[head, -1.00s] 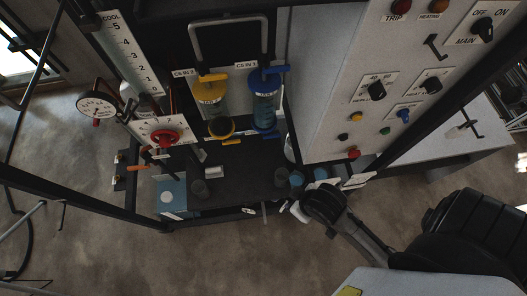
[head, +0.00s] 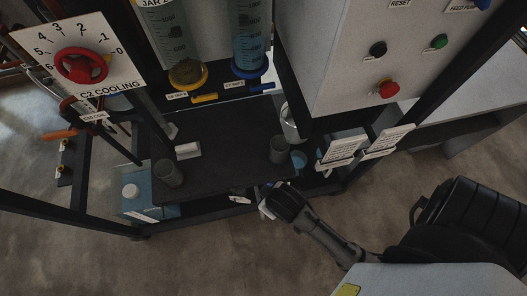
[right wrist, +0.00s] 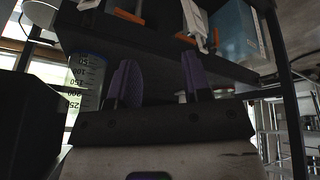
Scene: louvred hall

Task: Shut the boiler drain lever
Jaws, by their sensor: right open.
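My right gripper (head: 268,207) is at the front edge of the dark bench, low down, beside a small white tag (head: 240,198). In the right wrist view my right gripper (right wrist: 160,82) shows two purple fingers spread apart with nothing between them. My left gripper is out of view.
The dark bench top (head: 225,150) carries grey cups (head: 168,172) and a small white card (head: 187,151). A blue-white box (head: 145,190) stands at its left. White label plates (head: 340,150) and the control panel (head: 350,50) are to the right. Open floor lies in front.

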